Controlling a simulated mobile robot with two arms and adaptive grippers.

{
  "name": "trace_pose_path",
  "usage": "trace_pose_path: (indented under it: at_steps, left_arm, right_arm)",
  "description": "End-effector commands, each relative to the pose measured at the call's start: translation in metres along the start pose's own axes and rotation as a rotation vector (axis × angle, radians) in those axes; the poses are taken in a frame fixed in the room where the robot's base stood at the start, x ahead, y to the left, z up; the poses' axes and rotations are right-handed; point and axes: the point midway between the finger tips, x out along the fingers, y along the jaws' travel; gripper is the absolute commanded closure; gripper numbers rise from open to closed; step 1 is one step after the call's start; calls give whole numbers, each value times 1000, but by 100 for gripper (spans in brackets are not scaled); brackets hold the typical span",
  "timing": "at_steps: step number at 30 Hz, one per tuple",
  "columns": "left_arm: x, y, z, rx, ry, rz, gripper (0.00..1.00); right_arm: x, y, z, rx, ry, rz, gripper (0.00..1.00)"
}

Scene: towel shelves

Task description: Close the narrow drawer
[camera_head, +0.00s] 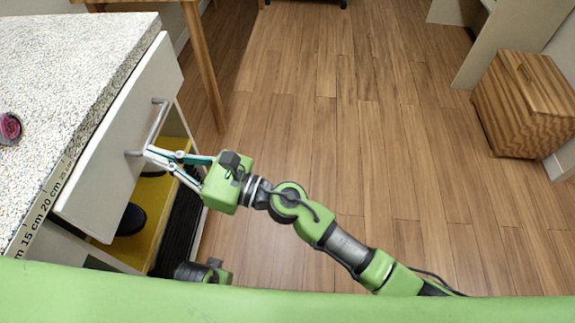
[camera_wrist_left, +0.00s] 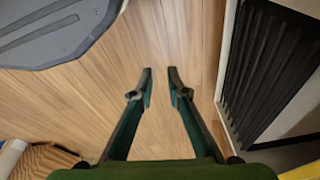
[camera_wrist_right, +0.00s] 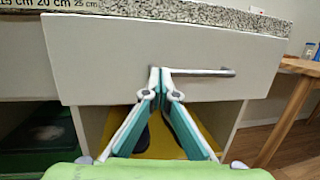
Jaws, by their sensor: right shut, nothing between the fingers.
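The narrow drawer has a white front (camera_head: 118,140) under a speckled counter, with a metal bar handle (camera_head: 160,120). In the right wrist view the drawer front (camera_wrist_right: 110,60) fills the upper middle, with the handle (camera_wrist_right: 210,72) across it. How far it stands out from the cabinet is hard to tell. My right gripper (camera_head: 147,153) is shut and empty, its tips at the handle's near end, which is the left end in the right wrist view (camera_wrist_right: 160,72). Contact is unclear. My left gripper (camera_wrist_left: 160,72) is open and empty, pointing over the floor.
The speckled counter (camera_head: 75,60) carries a ruler strip and a small round pink item (camera_head: 10,127). Below the drawer is an open yellow shelf (camera_head: 140,225) with dark items. A wooden cabinet (camera_head: 525,105) stands at the right. The wooden floor between is clear.

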Motion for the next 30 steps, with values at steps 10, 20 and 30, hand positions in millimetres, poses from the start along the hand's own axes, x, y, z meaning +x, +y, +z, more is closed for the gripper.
trace_pose_path:
  at_steps: [10,20,30]
  left_arm:
    - [-17,0,-12,-2,18,1,85]
    - [-21,-1,-16,-2,27,-2,85]
    - [-19,-2,-14,-2,21,-3,85]
  right_arm:
    - [36,7,-7,1,-1,0,100]
    - [41,8,-6,0,-2,2,100]
    - [42,9,-5,0,-5,3,100]
